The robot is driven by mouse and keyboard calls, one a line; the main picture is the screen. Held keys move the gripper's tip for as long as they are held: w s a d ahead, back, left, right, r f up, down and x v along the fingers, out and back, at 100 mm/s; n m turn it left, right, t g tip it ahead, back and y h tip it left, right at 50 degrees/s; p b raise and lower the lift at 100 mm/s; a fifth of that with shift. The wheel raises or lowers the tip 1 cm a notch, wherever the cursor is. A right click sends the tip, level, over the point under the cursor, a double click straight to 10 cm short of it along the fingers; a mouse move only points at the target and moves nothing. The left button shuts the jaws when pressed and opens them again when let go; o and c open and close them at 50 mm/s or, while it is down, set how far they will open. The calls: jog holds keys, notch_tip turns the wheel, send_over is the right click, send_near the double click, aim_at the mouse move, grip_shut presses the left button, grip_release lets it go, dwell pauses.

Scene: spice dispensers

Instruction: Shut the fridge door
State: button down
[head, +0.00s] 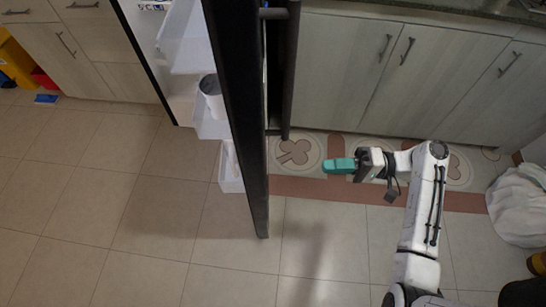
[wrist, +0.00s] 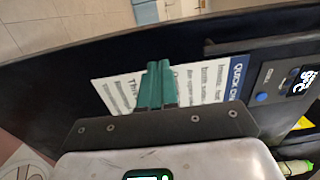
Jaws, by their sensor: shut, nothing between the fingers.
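The fridge door (head: 240,110) stands open in the head view, seen nearly edge-on as a tall dark panel. White door bins (head: 230,168) are on its left, inner side, and a dark vertical handle bar (head: 291,65) is on its right, outer side. My gripper (head: 326,166) is to the right of the door, with teal fingers shut and empty. In the wrist view the fingers (wrist: 156,68) point toward the dark door face (wrist: 60,85), in front of a white label (wrist: 205,92). I cannot tell whether they touch it; in the head view they look apart.
Wooden cabinets (head: 340,65) line the back right. A patterned mat (head: 300,190) lies on the floor below them. A white sack (head: 520,205) is at the far right. A white cup (head: 212,95) sits in a door bin.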

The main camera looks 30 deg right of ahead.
jog(key=p+x, duration=0.1)
jog(key=x, duration=1.2)
jog(key=shift+a+p, duration=0.2)
jog(key=shift+p, duration=0.15)
